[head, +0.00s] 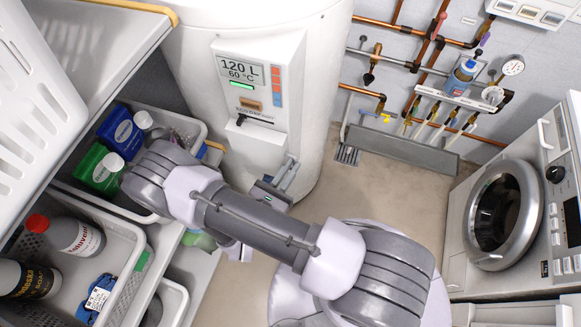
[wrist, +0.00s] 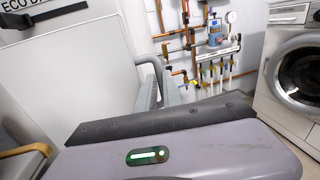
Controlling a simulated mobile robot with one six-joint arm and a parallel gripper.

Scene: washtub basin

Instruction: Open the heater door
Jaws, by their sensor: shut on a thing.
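The white cylindrical heater (head: 335,60) stands at the back, with a front box showing "120 L 60 °C". The white heater door (wrist: 75,75) fills the left of the wrist view, below the dark "ECO" lettering. My gripper (head: 284,177) is at the lower right of the heater's front box. In the wrist view, its grey fingers (wrist: 165,92) are closed by the door's right edge, at a grey curved handle (wrist: 150,64). The fingers partly hide the handle. I cannot tell whether the door stands slightly ajar.
A shelf with bins (head: 125,245) holding bottles is at the left, close to my arm. A washing machine (head: 505,215) with a round door stands at the right. Copper pipes (head: 425,70) and a gauge are on the back wall. The floor (head: 395,185) between heater and washer is clear.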

